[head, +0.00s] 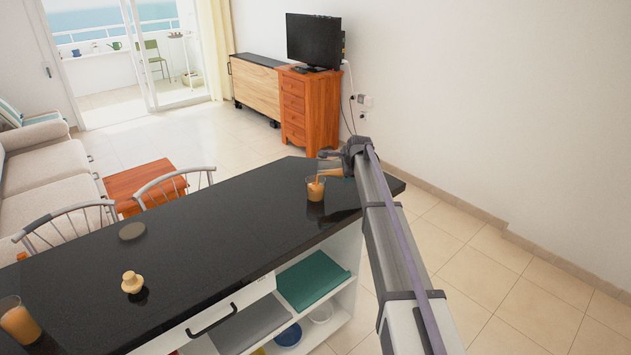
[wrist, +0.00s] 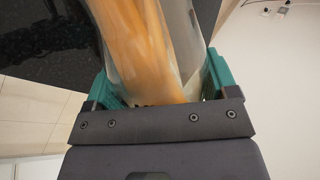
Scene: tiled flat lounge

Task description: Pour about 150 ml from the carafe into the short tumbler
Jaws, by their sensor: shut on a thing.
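My gripper (head: 343,160) is over the far right end of the dark counter. In the wrist view its green fingers are shut on the carafe (wrist: 140,48), a clear vessel with orange liquid along its side. In the head view the carafe is mostly hidden by my gripper and looks tipped to the left. The short tumbler (head: 315,190) stands on the counter just below and left of my gripper. It is clear and holds orange liquid. A thin orange streak at its mouth looks like a falling stream. The exact level is too small to read.
The black counter (head: 215,235) also bears a small pale-yellow turned object (head: 132,283), a dark round disc (head: 132,231) and a vessel of orange liquid (head: 18,322) at the left edge. Chairs stand behind it. The counter between disc and tumbler is clear.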

